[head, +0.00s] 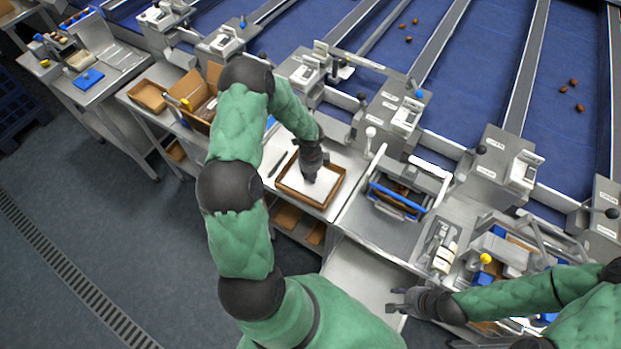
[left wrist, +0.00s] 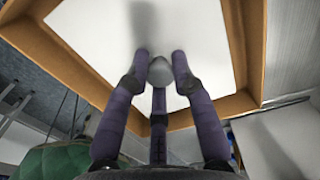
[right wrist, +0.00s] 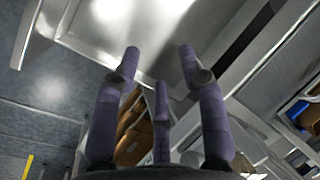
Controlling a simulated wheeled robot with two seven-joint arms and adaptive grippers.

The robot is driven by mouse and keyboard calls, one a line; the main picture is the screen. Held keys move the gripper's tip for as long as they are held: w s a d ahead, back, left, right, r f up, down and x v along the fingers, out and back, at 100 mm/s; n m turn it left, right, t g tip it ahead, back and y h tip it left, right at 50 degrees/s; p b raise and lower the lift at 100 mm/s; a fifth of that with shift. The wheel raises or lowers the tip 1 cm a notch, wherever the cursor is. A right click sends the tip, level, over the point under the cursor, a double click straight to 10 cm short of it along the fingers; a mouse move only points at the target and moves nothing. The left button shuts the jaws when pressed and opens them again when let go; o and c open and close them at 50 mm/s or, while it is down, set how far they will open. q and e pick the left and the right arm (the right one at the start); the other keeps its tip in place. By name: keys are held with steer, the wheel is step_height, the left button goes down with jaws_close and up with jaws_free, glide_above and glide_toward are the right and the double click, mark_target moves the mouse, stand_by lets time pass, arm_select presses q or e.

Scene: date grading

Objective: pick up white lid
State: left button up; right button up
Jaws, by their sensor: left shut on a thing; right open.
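The white lid (head: 296,188) is a flat white plate lying inside the rim of a brown tray (head: 299,200) on the steel bench. In the left wrist view the lid (left wrist: 95,38) fills the brown frame and has a small grey knob (left wrist: 160,73). My left gripper (head: 310,179) points down over the lid; its fingertips (left wrist: 160,60) are shut on the knob. The lid looks level with the tray; I cannot tell any lift. My right gripper (head: 393,300) is open and empty above a lower steel surface, also seen in the right wrist view (right wrist: 158,62).
A dark pen-like tool (head: 278,164) lies left of the tray. A blue-handled basket device (head: 399,197) stands to the right. Cardboard boxes (head: 150,95) are at the left. Blue conveyor belts (head: 475,70) with several dates run behind. The steel surface (head: 358,270) is clear.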

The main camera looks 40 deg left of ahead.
mark_target(311, 175)
arm_select(q)
steer(key=shift+r, duration=0.45)
step_height(311, 175, up, 2)
steer(key=shift+w+r, duration=0.1)
steer(key=s+r+p, duration=0.4)
steer(key=s+r, duration=1)
steer(key=shift+d+p, duration=0.3)
